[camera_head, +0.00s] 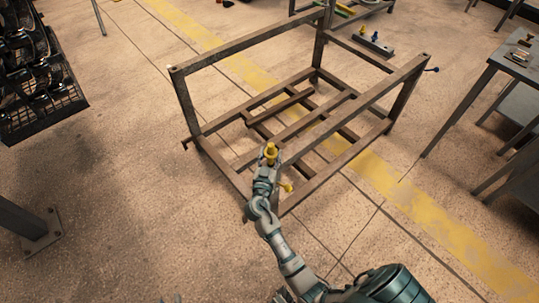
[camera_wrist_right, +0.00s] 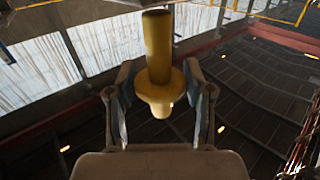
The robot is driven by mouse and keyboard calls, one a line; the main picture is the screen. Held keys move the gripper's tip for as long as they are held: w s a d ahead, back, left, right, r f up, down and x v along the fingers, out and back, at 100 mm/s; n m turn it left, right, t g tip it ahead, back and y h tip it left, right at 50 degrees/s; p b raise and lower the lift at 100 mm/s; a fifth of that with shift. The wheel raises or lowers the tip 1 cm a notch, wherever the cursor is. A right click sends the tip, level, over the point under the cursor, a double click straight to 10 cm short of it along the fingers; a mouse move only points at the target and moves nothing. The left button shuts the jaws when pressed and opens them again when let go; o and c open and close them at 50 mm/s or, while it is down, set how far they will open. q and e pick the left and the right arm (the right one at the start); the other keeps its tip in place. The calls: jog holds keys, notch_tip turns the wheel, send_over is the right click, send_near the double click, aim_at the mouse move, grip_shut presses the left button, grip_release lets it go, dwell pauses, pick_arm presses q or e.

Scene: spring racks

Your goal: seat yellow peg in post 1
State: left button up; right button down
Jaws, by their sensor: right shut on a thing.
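My right gripper (camera_head: 270,163) is shut on the yellow peg (camera_head: 270,152) and holds it up near the front left corner of the brown metal rack (camera_head: 300,190). In the right wrist view the peg (camera_wrist_right: 156,45) stands upright between the two fingers (camera_wrist_right: 160,100), with its wide collar at finger height and a short stub below. A second yellow knob-like piece (camera_head: 287,187) shows beside my wrist at the rack's near corner. I cannot tell which post is post 1.
A grey block (camera_head: 372,44) with small blue and yellow pieces lies behind the rack. A dark-tipped pin (camera_head: 435,69) sticks out at the rack's right corner. A grey table (camera_head: 490,85) stands at right, and a black shelf (camera_head: 45,110) at left.

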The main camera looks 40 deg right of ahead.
pick_arm(q)
jog(key=shift+f, duration=0.2)
dwell(0.5)
jog(key=shift+f+b, duration=0.3)
pick_arm(e)
jog(key=shift+r, duration=0.15)
pick_arm(q)
notch_tip(320, 180, down, 9)
jog(key=s+g+b, duration=0.1)
jog(key=b, duration=0.5)
jog(key=shift+s+r, duration=0.15)
jog(key=shift+s, duration=0.15)
pick_arm(e)
jog(key=shift+f, duration=3.1)
jog(key=shift+c, duration=2)
grip_release()
jog(key=shift+o, duration=0.2)
jog(key=shift+f, duration=0.15)
jog(key=shift+s+a, duration=0.15)
